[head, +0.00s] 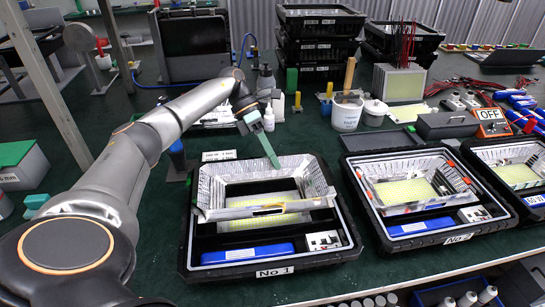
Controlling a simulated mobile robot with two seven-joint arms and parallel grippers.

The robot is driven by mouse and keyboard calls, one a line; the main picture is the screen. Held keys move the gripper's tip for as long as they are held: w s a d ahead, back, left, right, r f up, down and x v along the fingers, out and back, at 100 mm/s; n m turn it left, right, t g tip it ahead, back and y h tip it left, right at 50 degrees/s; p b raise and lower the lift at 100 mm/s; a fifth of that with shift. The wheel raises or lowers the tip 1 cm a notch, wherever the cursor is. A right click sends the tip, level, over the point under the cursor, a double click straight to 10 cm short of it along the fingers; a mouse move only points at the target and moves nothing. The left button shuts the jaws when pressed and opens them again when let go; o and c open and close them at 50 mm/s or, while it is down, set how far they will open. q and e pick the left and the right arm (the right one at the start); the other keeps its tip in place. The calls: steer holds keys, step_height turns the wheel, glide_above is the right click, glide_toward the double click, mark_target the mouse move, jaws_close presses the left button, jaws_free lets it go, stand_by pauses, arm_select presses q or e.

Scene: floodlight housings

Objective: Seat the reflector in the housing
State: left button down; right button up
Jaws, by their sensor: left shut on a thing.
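The silver reflector (213,187) is a faceted frame with an open middle. It sits over the back part of the black housing No 1 (205,272), and its near edge looks raised and its rim not level with the housing. A yellow LED panel (262,222) shows below and through it. My left gripper (273,161), with long green fingers, comes down from behind and is shut on the reflector's back wall. The exact contact at the fingertips is too small to see clearly. My right gripper is out of view.
In housing No 1, a blue driver (248,252) and a white terminal block (323,240) lie at the front. Two more housings stand to the right, the nearer with its reflector (375,182) inside. Stacked black housings (318,22), a white tub (346,115) and tools stand behind.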

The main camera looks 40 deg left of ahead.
arm_select(q)
steer(key=shift+f+b, duration=1.2)
steer(key=shift+f, duration=0.5)
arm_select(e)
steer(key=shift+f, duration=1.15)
arm_select(q)
steer(key=c, duration=0.8)
jaws_free()
steer(key=shift+c, duration=0.2)
steer(key=shift+f, duration=0.1)
steer(key=p+v, duration=0.3)
steer(key=v, duration=0.9)
steer(key=shift+r, duration=0.5)
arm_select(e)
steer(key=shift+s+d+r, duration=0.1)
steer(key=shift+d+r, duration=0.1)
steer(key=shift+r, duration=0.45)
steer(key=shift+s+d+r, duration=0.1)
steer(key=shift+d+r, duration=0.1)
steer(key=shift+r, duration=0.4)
arm_select(q)
steer(key=shift+s, duration=0.1)
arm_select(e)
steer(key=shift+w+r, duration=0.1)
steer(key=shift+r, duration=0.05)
